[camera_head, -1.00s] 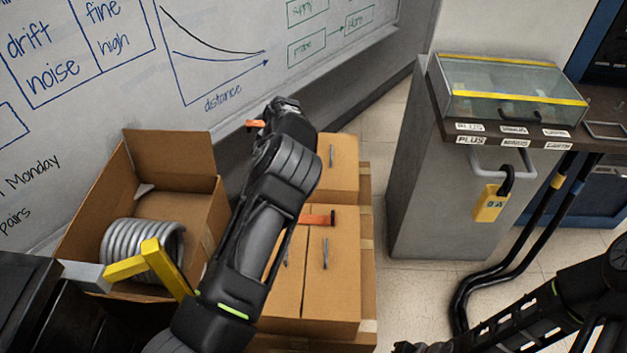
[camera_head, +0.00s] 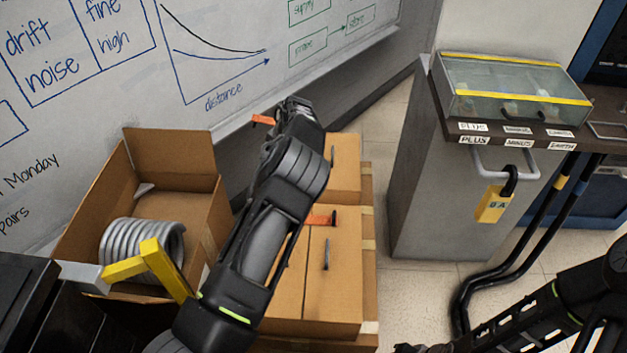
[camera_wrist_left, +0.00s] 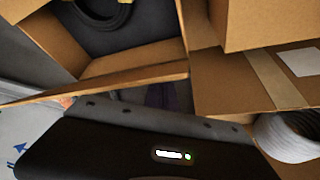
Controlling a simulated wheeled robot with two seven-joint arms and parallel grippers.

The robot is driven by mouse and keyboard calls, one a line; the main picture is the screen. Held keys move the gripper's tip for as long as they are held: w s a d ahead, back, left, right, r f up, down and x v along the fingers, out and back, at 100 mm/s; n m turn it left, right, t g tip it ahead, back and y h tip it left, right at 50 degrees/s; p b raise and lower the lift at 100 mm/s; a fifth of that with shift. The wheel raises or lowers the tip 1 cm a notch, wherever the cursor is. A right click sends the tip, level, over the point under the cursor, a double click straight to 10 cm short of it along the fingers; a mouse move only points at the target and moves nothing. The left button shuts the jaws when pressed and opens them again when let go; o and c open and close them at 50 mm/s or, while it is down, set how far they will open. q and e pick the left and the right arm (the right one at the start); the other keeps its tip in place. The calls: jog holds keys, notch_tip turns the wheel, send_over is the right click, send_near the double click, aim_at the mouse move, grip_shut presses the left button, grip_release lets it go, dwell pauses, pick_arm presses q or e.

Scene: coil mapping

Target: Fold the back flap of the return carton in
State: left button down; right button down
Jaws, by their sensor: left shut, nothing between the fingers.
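An open brown carton (camera_head: 75,222) stands at the left with a silver coil (camera_head: 140,246) inside. Its back flap (camera_head: 172,158) stands up. No marking shows that this is the return carton. My left arm reaches up past its right side, and my left gripper (camera_head: 300,112) is at the far end, beyond the flap and to its right. Its fingers are mostly hidden; it is shut and empty. In the left wrist view, the dark gripper body (camera_wrist_left: 150,145) is near the edge of an open carton (camera_wrist_left: 140,60) holding a black coil (camera_wrist_left: 100,12). My right gripper is out of view.
Closed brown cartons (camera_head: 335,270) stand right of my left arm, partly hidden by it. A whiteboard (camera_head: 120,60) rises behind. A grey cabinet (camera_head: 430,190) with black cables (camera_head: 500,265) stands at the right. Bare floor (camera_head: 405,285) shows between cartons and cabinet.

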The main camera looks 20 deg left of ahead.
pick_arm(q)
jog(key=shift+w+d+r+b, duration=0.1)
jog(key=shift+w+d, duration=0.1)
jog(key=shift+d, duration=0.4)
jog(key=shift+w+d+r+b, duration=0.15)
jog(key=shift+w+d, duration=0.1)
jog(key=shift+d, duration=0.4)
jog(key=shift+w+d+r+b, duration=0.1)
jog(key=shift+w+d, duration=0.1)
jog(key=shift+d, duration=0.4)
jog(key=shift+f, duration=0.15)
jog(key=shift+w+d+f+b, duration=0.25)
jog(key=shift+d+f+b, duration=0.5)
jog(key=shift+d+b, duration=0.1)
jog(key=shift+w+d+f+b, duration=0.25)
jog(key=shift+d+f+b, duration=0.45)
jog(key=shift+d+b, duration=0.15)
